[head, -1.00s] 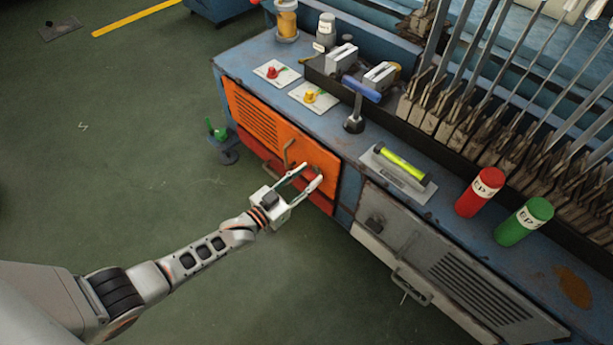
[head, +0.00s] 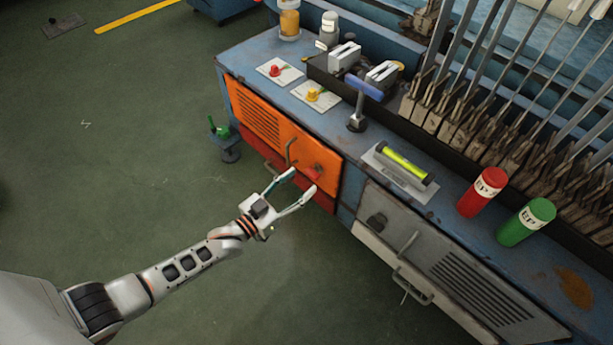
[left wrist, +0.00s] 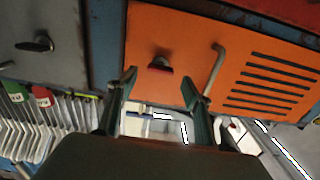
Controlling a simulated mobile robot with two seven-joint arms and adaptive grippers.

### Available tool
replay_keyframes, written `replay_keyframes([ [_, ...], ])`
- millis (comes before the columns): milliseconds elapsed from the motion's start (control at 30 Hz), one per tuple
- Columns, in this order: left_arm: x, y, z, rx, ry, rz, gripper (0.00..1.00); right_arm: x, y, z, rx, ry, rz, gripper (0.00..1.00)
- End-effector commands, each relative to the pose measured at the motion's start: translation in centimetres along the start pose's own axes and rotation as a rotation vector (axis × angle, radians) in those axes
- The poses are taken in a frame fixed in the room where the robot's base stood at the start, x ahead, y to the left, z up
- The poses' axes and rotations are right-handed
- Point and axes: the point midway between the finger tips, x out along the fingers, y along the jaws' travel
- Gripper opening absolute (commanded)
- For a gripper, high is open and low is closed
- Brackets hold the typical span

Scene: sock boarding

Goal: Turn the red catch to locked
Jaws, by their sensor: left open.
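The orange cabinet door (head: 270,125) is closed on the front of the blue bench. A red catch (head: 317,171) sits on its right part, beside a bent metal handle (head: 289,152). In the left wrist view the red catch (left wrist: 160,66) shows as a small dark red knob with its broad side across the picture. I cannot read a locked mark on it. My left gripper (head: 303,184) is open and empty, just in front of the door and apart from the catch. In the wrist view its fingers (left wrist: 158,88) stand either side below the catch. My right gripper is not in view.
On the bench top are a red knob on a white plate (head: 278,71), a yellow knob on a plate (head: 313,95) and red (head: 482,192) and green (head: 526,222) cylinders. A grey door (head: 400,240) is to the right.

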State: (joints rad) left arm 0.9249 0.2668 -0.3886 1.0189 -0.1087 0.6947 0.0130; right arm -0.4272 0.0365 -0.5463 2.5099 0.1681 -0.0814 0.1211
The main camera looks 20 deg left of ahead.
Motion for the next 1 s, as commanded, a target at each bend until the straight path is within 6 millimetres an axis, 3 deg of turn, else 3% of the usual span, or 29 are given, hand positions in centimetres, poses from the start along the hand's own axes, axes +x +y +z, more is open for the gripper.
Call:
replay_keyframes([
  [200, -4.6, 0.0, 0.1, 0.000, -0.001, 0.001, 0.50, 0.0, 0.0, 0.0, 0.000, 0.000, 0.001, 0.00],
  [400, -7.1, 0.0, 0.0, 0.001, 0.000, 0.000, 0.50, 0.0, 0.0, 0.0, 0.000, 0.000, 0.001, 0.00],
  [1000, -7.8, 0.0, -0.1, 0.001, 0.001, 0.000, 0.50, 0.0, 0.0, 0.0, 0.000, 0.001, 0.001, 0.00],
])
